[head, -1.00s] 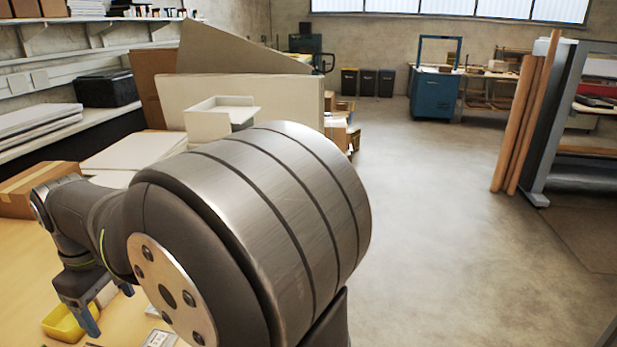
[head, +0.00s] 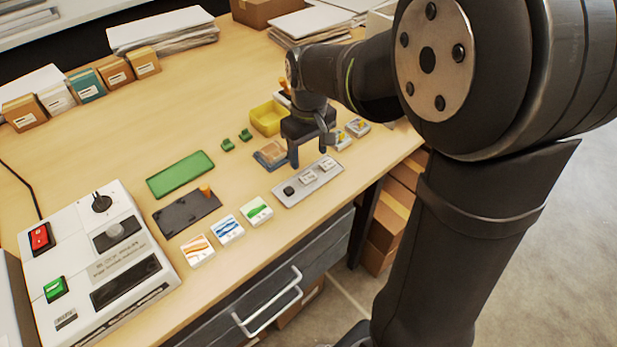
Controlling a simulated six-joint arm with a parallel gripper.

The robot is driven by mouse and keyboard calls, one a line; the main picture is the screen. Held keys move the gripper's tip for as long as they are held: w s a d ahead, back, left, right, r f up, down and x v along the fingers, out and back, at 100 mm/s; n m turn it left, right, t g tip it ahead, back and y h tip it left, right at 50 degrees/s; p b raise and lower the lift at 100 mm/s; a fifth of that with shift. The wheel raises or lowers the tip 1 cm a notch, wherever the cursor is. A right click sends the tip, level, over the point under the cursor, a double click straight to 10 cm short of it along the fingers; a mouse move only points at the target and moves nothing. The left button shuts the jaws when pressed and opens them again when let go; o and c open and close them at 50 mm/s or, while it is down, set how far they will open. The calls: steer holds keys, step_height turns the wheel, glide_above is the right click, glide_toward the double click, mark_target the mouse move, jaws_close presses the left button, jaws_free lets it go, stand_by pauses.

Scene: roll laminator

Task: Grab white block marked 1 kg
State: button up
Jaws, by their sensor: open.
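A grey strip (head: 281,202) lies near the front edge of the wooden table, with two small white blocks (head: 308,176) (head: 327,163) and a black knob (head: 289,190) on it. The markings on the white blocks are too small to read, so I cannot tell which says 1 kg. My gripper (head: 308,158) points down, open, just behind the strip as seen in the head view. Its two fingers are apart with nothing seen between them. I cannot tell its exact height above the table.
A tan block on a blue tray (head: 261,163) stands close left of my gripper. A yellow bin (head: 267,118) is behind. Picture cards (head: 228,229), a dark plate (head: 178,220) and a green tray (head: 180,175) lie left. A white control box (head: 75,245) stands far left.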

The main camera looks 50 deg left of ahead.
mark_target(309, 177)
steer(key=shift+w+a+f, duration=0.1)
steer(key=shift+f, duration=3.9)
steer(key=c, duration=1.1)
